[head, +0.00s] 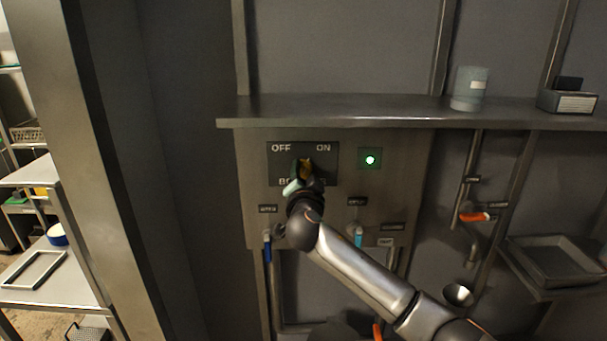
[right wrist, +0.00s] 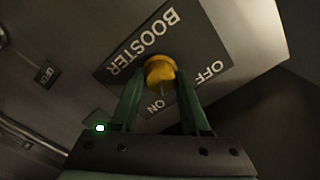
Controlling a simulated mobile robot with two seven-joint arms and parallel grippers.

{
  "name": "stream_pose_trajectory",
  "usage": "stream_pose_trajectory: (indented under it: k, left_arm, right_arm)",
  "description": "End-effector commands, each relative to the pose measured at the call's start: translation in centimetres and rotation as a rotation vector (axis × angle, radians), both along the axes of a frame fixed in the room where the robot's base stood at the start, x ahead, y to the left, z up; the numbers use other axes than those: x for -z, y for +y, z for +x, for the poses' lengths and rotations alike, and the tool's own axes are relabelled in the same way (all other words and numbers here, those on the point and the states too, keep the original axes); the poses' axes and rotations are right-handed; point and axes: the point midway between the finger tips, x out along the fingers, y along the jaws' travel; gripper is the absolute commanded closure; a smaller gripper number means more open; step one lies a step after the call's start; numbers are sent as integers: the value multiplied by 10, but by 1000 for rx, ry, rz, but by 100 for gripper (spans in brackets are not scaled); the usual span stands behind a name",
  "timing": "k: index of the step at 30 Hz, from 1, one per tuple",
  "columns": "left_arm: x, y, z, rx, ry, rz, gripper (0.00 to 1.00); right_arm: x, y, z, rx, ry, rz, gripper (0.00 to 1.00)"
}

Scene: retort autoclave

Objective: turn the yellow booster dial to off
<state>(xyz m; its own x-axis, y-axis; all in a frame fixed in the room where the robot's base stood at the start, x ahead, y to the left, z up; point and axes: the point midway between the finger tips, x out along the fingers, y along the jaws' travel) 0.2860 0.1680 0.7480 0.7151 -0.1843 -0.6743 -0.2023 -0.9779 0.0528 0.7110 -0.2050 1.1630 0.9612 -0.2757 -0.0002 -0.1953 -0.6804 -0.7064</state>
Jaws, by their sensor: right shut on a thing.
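The yellow booster dial (head: 307,166) sits on a dark plate (head: 328,178) marked OFF at upper left and ON at upper right in the head view. My right gripper (head: 302,175) is at the dial and hides part of it and of the lower lettering. In the right wrist view, the yellow dial (right wrist: 160,70) is between the green fingers of the right gripper (right wrist: 162,77), which are shut on it. The BOOSTER, OFF and ON labels show around it. I cannot tell surely which way the dial points. My left gripper is not in view.
A green lamp (head: 370,160) is lit right of the plate. A metal shelf (head: 350,113) juts out above the panel, bearing a canister (head: 469,88) and a box (head: 567,100). Blue-handled valves (head: 358,237) sit below. An orange-handled valve (head: 474,217) is at right.

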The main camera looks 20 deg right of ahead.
Motion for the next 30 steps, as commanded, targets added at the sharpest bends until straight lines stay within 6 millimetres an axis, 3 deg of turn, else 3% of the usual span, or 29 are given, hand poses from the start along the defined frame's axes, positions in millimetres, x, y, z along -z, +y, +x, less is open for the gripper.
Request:
stream_pose_trajectory:
  k: [10,17,24,30]
  left_arm:
    - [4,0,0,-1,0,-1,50]
    - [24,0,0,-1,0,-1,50]
    - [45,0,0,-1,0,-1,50]
    - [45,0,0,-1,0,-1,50]
  right_arm:
    - [2,0,0,0,4,-8,100]
    - [6,1,0,-1,22,-70,100]
    - [5,1,0,-1,61,-205,100]
    - [0,1,0,1,106,-363,100]
